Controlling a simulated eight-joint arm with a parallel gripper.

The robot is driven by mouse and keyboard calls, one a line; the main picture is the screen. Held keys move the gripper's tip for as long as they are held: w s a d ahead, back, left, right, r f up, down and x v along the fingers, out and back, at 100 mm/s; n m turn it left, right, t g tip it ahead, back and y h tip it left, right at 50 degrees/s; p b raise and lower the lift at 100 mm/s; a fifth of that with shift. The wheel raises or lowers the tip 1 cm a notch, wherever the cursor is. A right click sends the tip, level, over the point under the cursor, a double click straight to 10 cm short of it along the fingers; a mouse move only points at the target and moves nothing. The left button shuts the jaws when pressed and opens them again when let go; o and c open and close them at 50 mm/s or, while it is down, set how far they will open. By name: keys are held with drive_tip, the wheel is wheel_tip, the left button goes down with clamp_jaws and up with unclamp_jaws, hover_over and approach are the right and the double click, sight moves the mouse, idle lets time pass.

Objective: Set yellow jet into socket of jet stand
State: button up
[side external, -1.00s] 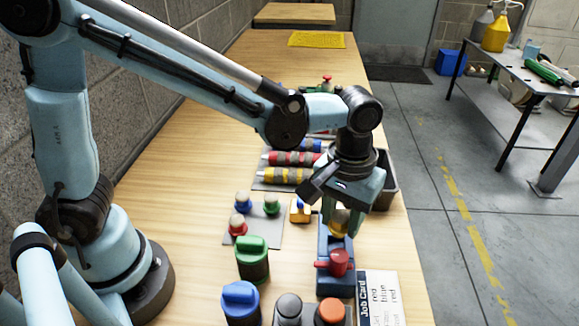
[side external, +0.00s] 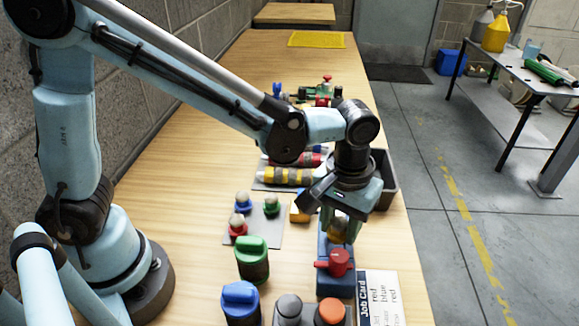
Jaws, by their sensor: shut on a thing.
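The yellow jet (side external: 337,233) is only partly visible between the fingers of my gripper (side external: 340,222), which is shut on it. The blue jet stand (side external: 336,287) with a red knob (side external: 338,262) stands upright on the table, directly below my gripper. The jet is at the upper part of the stand. The socket is hidden by the gripper and the jet, so I cannot tell whether the jet is in it or just above it.
Left of the stand, a grey pad (side external: 265,240) holds blue, green and red jets. Green-capped (side external: 252,258) and blue-capped (side external: 240,303) containers stand in front. A job card (side external: 379,297) lies right of the stand. A dark bin (side external: 385,180) is behind my gripper.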

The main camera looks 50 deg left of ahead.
drive_tip(key=shift+f, duration=0.85)
idle(0.9)
drive_tip(key=shift+r, duration=2)
drive_tip(key=shift+f, duration=1.15)
drive_tip(key=shift+f, duration=0.8)
drive_tip(key=o, duration=1.1)
drive_tip(key=shift+o, duration=0.2)
